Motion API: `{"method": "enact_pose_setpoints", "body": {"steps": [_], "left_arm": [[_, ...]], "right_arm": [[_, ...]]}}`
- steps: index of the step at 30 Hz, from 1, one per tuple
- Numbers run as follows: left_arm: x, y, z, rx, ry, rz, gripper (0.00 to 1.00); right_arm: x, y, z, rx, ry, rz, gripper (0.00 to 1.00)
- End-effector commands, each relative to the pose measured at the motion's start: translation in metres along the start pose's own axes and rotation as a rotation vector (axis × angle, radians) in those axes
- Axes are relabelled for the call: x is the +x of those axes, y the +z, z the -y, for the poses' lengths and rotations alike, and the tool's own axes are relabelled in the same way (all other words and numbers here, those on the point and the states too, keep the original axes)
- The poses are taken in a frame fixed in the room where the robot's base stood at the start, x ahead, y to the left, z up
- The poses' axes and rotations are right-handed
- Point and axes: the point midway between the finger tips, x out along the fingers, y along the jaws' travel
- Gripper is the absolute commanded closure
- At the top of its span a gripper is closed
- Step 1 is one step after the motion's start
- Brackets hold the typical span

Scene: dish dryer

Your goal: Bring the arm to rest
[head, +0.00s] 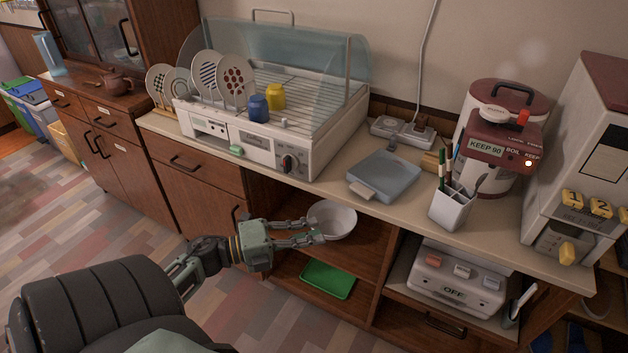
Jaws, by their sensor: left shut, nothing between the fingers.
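My left gripper (312,231) reaches in from the lower left, in front of the open shelf below the counter. It is shut and empty. A white bowl (335,217) shows just behind its fingertips, seemingly on the upper shelf. I cannot tell whether the fingers touch the bowl. My right gripper is not in view. The dish dryer (260,142) stands on the counter with its clear cover raised. It holds several patterned plates (236,80), a blue cup (258,108) and a yellow cup (275,96).
The counter's front edge (330,205) lies above my left gripper. A green tray (328,279) lies on the lower shelf. On the counter are a grey scale-like device (384,177), a utensil holder (452,207) and a red-and-white water boiler (500,140). Open floor (110,220) lies at left.

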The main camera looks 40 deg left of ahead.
Motion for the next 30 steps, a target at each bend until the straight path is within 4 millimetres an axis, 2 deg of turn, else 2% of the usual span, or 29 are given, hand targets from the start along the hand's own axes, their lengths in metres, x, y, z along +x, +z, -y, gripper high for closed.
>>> {"method": "enact_pose_setpoints", "body": {"steps": [10,12,14,17,19,22,24,26,27,29,30], "left_arm": [[0.0,0.0,-0.001,-0.003,0.0,0.002,1.0],[0.0,0.003,-0.008,-0.032,0.002,0.023,1.0],[-0.001,0.009,-0.023,-0.093,0.006,0.07,1.0],[-0.006,0.021,-0.071,-0.27,0.028,0.207,1.0],[-0.015,0.025,-0.119,-0.426,0.062,0.33,1.0],[-0.032,0.017,-0.194,-0.643,0.13,0.503,1.0],[-0.046,0.002,-0.243,-0.778,0.188,0.613,1.0],[-0.06,-0.017,-0.284,-0.881,0.244,0.702,1.0],[-0.07,-0.031,-0.309,-0.947,0.284,0.759,1.0],[-0.086,-0.056,-0.344,-1.038,0.349,0.842,1.0],[-0.098,-0.075,-0.367,-1.095,0.395,0.896,1.0]], "right_arm": [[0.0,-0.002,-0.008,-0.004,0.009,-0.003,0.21],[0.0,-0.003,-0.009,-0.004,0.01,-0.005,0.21],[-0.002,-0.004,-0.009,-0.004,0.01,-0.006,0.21],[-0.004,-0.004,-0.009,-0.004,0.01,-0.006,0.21],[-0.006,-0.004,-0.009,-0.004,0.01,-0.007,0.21],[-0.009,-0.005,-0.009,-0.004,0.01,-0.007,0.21],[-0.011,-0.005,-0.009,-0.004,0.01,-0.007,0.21],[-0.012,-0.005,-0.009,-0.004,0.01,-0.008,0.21],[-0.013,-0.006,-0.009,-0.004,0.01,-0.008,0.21],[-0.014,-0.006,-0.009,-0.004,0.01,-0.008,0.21],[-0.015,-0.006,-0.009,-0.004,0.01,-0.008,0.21]]}}
